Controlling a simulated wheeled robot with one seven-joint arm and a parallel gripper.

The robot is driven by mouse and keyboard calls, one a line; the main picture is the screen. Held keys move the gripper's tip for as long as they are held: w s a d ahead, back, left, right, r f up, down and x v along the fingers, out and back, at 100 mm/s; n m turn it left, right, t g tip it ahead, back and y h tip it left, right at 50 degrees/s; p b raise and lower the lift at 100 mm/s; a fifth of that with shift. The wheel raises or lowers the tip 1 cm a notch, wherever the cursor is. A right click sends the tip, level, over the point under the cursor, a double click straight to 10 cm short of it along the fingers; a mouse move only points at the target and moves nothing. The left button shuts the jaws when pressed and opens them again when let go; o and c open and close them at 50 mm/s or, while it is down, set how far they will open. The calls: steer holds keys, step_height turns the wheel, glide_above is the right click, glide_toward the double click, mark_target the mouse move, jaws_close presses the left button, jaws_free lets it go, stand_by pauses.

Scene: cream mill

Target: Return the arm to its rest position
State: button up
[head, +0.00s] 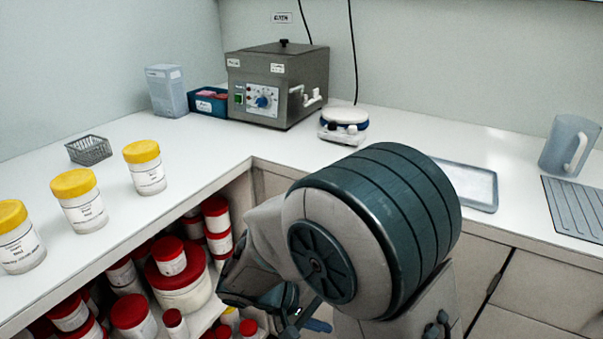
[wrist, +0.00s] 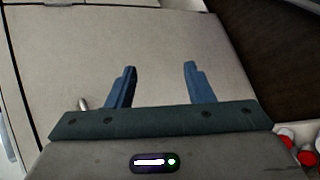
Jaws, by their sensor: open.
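My arm is folded in front of the counter corner in the head view, its large dark-teal joint covering part of the counter's front edge. My gripper (wrist: 160,72) shows in the wrist view with its two blue fingers apart and nothing between them. Beyond the fingers is a plain pale cabinet panel (wrist: 90,50). In the head view the gripper is low in the picture, below the counter top, mostly hidden by the arm, with a bit of blue finger showing.
Yellow-lidded jars (head: 80,203) stand on the left counter (head: 115,205). Red-lidded tubs (head: 180,275) fill the shelf below, left of my arm. A grey machine (head: 277,85), a tray (head: 466,186), a pitcher (head: 566,146) and a ribbed mat (head: 578,208) are on the back counter.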

steer(key=s+d+r+m+y+p, duration=0.1)
steer(key=s+d+r+y+p, duration=0.1)
steer(key=r+p, duration=0.4)
steer(key=s+d+r+m+y+p, duration=0.2)
steer(key=d+r+y+p, duration=0.2)
steer(key=r, duration=0.9)
steer(key=s+d+r+m+t+y+p, duration=0.1)
steer(key=s+d+r+y+p, duration=0.1)
steer(key=r+p, duration=0.6)
step_height(320, 180, up, 2)
steer(key=shift+s+d+r+m+y, duration=0.1)
steer(key=shift+s+d+m+y, duration=0.3)
steer(key=shift+d+y, duration=0.45)
steer(key=shift+a, duration=0.15)
steer(key=c, duration=0.3)
steer(key=shift+s, duration=0.1)
steer(key=shift+c, duration=0.2)
